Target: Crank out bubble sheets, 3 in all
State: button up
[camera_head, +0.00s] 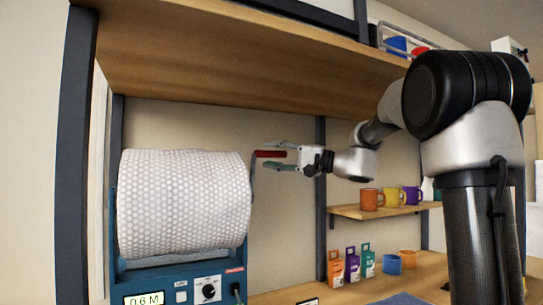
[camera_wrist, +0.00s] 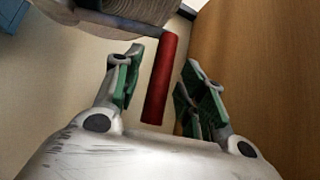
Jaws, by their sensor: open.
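A large roll of white bubble wrap (camera_head: 183,203) lies sideways in a blue dispenser (camera_head: 170,278) at the left. The dispenser's front has a display reading "0.6 M" (camera_head: 144,299) and a dial (camera_head: 208,290). A crank with a red handle (camera_head: 270,154) sticks out from the roll's right side. My gripper (camera_head: 277,157) is open at the handle's right end. In the wrist view the red handle (camera_wrist: 160,80) lies between the open green-padded fingers (camera_wrist: 155,88), with gaps showing on both sides. No cut sheet is in view.
A wooden shelf (camera_head: 250,60) runs above my gripper and the roll. A dark post (camera_head: 321,215) stands behind my gripper. A small shelf (camera_head: 385,211) holds orange, yellow and purple mugs. Small boxes (camera_head: 352,265) and more mugs stand on the bench below.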

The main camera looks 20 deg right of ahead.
jog(key=shift+w+a, duration=0.25)
jog(key=shift+a, duration=0.2)
grip_shut()
